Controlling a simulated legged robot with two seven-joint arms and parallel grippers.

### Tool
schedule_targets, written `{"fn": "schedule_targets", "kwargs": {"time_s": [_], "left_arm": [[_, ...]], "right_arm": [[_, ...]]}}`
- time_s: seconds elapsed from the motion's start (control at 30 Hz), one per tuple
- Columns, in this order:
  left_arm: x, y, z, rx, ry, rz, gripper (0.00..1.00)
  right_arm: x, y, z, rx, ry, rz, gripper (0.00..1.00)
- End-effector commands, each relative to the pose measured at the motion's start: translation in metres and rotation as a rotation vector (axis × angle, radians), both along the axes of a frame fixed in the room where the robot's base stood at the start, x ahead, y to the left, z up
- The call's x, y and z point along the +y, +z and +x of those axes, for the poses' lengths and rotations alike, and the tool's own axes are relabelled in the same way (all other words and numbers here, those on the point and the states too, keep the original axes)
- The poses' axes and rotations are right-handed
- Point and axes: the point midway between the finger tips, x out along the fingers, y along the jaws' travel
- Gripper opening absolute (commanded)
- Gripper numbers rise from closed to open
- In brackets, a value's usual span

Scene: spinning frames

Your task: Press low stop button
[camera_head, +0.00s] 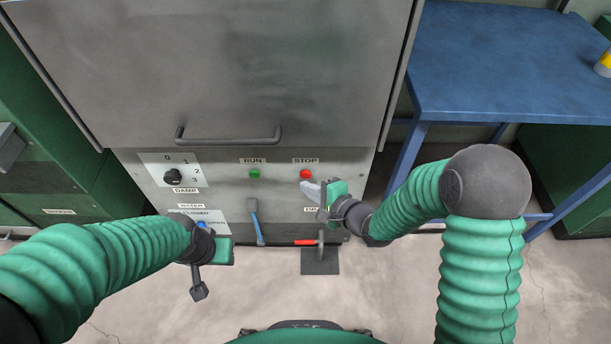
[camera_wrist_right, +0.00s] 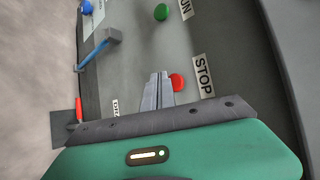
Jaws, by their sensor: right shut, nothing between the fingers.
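The red STOP button (camera_head: 305,174) is low on the grey machine panel, under its STOP label (camera_head: 305,160). In the right wrist view the red button (camera_wrist_right: 177,82) shows just beside the fingertips, partly covered by them. My right gripper (camera_head: 303,188) is shut and empty, its tips just below the button in the head view. I cannot tell whether the tips touch the button. My left gripper (camera_head: 199,291) hangs low at the left, in front of the panel's lower edge; its fingers do not show clearly.
Left of the red button are a green RUN button (camera_head: 254,174) and a black DAMP knob (camera_head: 173,177). A blue-handled lever (camera_head: 257,228) and a red-handled lever (camera_head: 306,242) sit lower. A machine door handle (camera_head: 228,138) is above. A blue table (camera_head: 510,70) stands at the right.

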Motion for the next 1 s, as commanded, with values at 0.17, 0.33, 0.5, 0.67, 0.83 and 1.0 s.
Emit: {"fn": "schedule_targets", "kwargs": {"time_s": [0.17,0.33,0.5,0.67,0.83,1.0], "left_arm": [[0.000,0.000,0.000,0.000,0.000,0.000,0.36],[0.000,0.000,0.000,0.000,0.000,0.000,0.36],[0.000,0.000,0.000,0.000,0.000,0.000,0.36],[0.000,0.000,0.000,0.000,0.000,0.000,0.36],[0.000,0.003,0.000,0.000,0.000,0.000,0.36],[0.000,0.011,0.000,0.000,0.000,0.000,0.36]], "right_arm": [[0.000,0.000,0.000,0.000,0.000,0.000,0.00],[0.000,0.000,0.000,0.000,0.000,0.000,0.00],[0.000,0.000,0.000,0.000,0.000,0.000,0.00],[0.000,0.000,0.000,0.000,0.000,0.000,0.00],[0.000,0.001,0.001,0.000,0.000,0.000,0.00],[0.000,0.003,0.006,0.001,0.000,0.001,0.00]]}}
